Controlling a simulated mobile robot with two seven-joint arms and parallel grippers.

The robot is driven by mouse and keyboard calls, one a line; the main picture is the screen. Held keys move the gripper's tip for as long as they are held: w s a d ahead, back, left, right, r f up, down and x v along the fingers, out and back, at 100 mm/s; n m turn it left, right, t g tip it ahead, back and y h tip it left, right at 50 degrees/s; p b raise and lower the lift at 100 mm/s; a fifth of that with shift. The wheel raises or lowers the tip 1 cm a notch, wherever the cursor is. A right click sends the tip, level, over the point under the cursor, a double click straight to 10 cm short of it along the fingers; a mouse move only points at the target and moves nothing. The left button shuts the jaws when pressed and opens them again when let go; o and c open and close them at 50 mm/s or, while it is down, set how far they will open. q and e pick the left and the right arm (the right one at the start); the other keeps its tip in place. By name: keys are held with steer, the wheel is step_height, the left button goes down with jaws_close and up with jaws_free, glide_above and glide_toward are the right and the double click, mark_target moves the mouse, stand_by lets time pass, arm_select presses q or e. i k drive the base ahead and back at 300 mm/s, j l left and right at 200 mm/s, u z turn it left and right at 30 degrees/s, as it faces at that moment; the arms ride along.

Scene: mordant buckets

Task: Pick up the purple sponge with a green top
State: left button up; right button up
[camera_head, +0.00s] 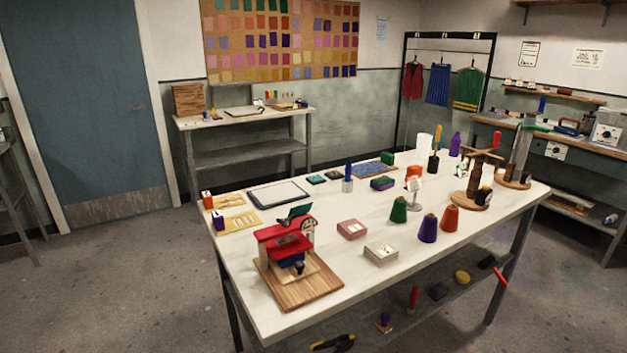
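A small block that looks like the purple sponge with a green top (382,184) lies flat on the white-topped worktable (345,205), around the middle of its length. It is purple on the sides and darker, greenish on top. It lies in front of a blue mat and left of an orange-and-white item. Nothing covers it. Neither of my grippers is in view.
A red press (287,243) stands at the front left. A wooden winder (475,180) stands at the right. Floor is clear at left.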

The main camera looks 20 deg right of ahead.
mark_target(383, 182)
steer(key=l+u, duration=0.25)
steer(key=l, duration=0.15)
steer(key=k+l+u, duration=0.1)
steer(key=l+u, duration=0.15)
steer(key=l, duration=0.15)
steer(key=k+l+u, duration=0.1)
steer(key=l+u, duration=0.15)
steer(key=l, duration=0.15)
steer(key=k+l+u, duration=0.25)
steer(key=l+u, duration=0.3)
steer(key=l, duration=0.15)
steer(key=k, duration=0.05)
